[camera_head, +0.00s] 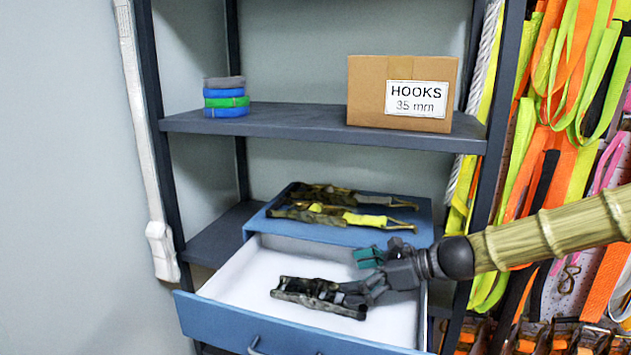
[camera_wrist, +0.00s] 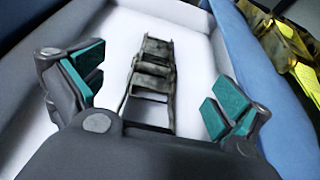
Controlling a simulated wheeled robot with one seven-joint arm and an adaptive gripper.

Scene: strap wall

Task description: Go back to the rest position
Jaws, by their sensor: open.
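My gripper (camera_head: 365,275) is open and empty in the head view, over the right part of an open blue drawer (camera_head: 262,335) with a white inside. In the wrist view my gripper (camera_wrist: 155,88) shows its two teal-padded fingers spread wide. A dark camouflage ratchet buckle (camera_head: 318,296) lies on the drawer floor. In the wrist view the buckle (camera_wrist: 152,80) lies between the fingers, apart from both pads. My near finger hides part of the buckle's right end in the head view.
Ratchets with yellow-green parts (camera_head: 345,216) lie on the blue cabinet top (camera_head: 425,218) behind the drawer. A cardboard HOOKS box (camera_head: 365,92) and a stack of rolled straps (camera_head: 226,98) stand on the shelf (camera_head: 300,121) above. Coloured straps (camera_head: 565,70) hang at right.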

